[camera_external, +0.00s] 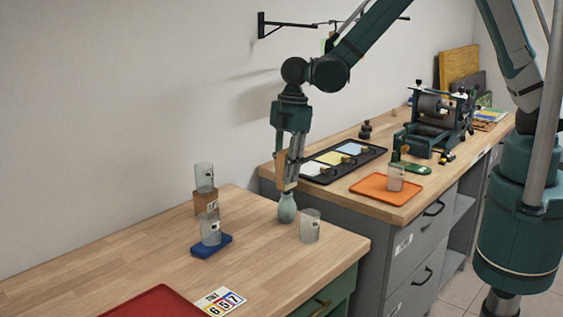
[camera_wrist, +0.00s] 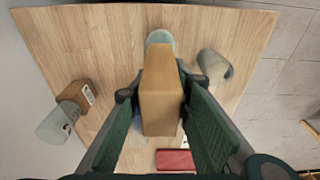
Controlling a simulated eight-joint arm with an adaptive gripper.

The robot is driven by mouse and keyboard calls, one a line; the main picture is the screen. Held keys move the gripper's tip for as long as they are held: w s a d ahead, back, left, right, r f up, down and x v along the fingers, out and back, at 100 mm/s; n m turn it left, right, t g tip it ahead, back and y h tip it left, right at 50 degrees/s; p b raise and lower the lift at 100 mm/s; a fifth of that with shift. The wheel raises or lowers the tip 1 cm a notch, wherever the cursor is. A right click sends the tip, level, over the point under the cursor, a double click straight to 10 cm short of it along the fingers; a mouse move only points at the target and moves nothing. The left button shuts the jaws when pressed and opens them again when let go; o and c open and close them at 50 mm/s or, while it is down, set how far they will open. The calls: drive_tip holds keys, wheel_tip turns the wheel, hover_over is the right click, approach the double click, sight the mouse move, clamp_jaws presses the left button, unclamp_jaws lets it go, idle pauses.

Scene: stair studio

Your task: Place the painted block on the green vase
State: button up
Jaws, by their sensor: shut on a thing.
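My gripper (camera_external: 288,177) is shut on a tan wooden block (camera_wrist: 160,95), which it holds upright between its fingers. In the external view the block (camera_external: 280,172) shows beside the fingers, mostly hidden by them. The pale green vase (camera_external: 287,209) stands on the near table directly below the gripper. In the wrist view the vase (camera_wrist: 159,36) shows past the far end of the block, which hides part of it. The block's lower end is at the vase's mouth; I cannot tell whether they touch.
A clear glass (camera_external: 310,226) stands just right of the vase. To the left, one glass (camera_external: 204,177) sits on a brown block (camera_external: 206,201) and another (camera_external: 211,229) on a blue base (camera_external: 201,251). A red tray (camera_external: 157,303) lies in front.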

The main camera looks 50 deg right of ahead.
drive_tip(key=shift+f, duration=0.75)
drive_tip(key=shift+f, duration=0.2)
drive_tip(key=o, duration=1)
drive_tip(key=shift+c, duration=0.2)
drive_tip(key=shift+r, duration=0.25)
drive_tip(key=shift+d+r, duration=0.3)
drive_tip(key=shift+r, duration=1.65)
drive_tip(key=shift+d+r, duration=0.3)
drive_tip(key=shift+r, duration=1.7)
drive_tip(key=shift+d+r, duration=0.3)
drive_tip(key=shift+r, duration=1.65)
